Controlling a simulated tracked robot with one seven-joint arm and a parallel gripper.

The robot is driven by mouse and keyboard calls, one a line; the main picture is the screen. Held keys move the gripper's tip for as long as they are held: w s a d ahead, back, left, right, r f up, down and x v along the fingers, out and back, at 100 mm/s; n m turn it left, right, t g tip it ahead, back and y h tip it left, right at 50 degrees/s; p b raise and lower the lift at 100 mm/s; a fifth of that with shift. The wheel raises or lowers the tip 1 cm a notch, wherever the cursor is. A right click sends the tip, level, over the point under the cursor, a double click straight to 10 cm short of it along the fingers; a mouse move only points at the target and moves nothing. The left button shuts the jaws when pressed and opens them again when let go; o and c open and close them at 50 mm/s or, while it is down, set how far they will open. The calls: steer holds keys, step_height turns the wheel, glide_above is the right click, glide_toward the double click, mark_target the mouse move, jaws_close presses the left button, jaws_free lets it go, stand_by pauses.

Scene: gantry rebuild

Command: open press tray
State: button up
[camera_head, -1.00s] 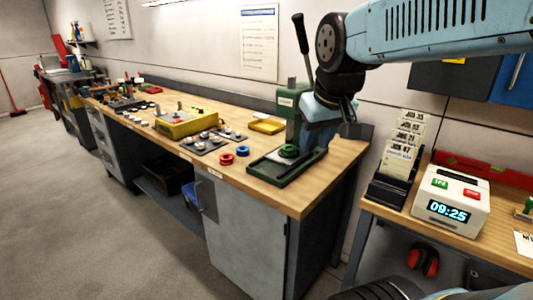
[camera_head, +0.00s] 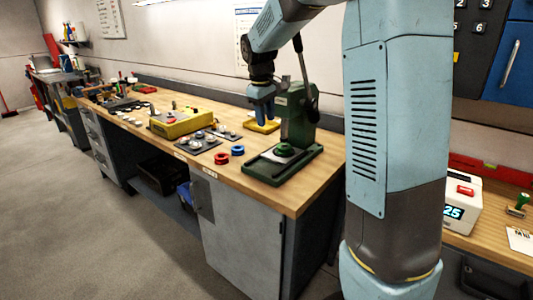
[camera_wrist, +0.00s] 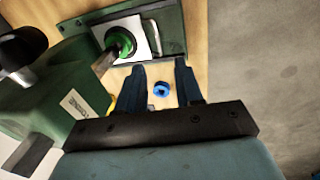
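The green press (camera_head: 296,120) stands on the near end of the wooden bench, its black lever (camera_head: 302,62) upright. Its flat green base (camera_head: 258,168) carries a pale plate with a round green piece (camera_head: 284,150). In the wrist view the press body (camera_wrist: 60,85) is at left, and the base (camera_wrist: 170,25) with the green piece (camera_wrist: 120,42) is at top. My gripper (camera_head: 267,120) is just left of the press column, pointing down. In the wrist view its fingers (camera_wrist: 159,66) are apart and empty.
A yellow tray (camera_head: 259,126) lies behind my gripper. A dark plate with small parts (camera_head: 197,143) and a yellow box (camera_head: 178,124) are further left.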

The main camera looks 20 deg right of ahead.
steer(key=w+f, duration=0.2)
glide_toward(266, 157)
steer(key=shift+n, duration=0.3)
steer(key=f, duration=0.2)
steer(key=d+f, duration=0.1)
steer(key=f, duration=0.2)
steer(key=w+f, duration=0.1)
steer(key=f, duration=0.1)
steer(key=shift+d+f, duration=0.25)
steer(key=shift+f, duration=0.05)
steer(key=shift+c, duration=0.2)
jaws_close()
steer(key=shift+w+r, duration=0.1)
stand_by(0.8)
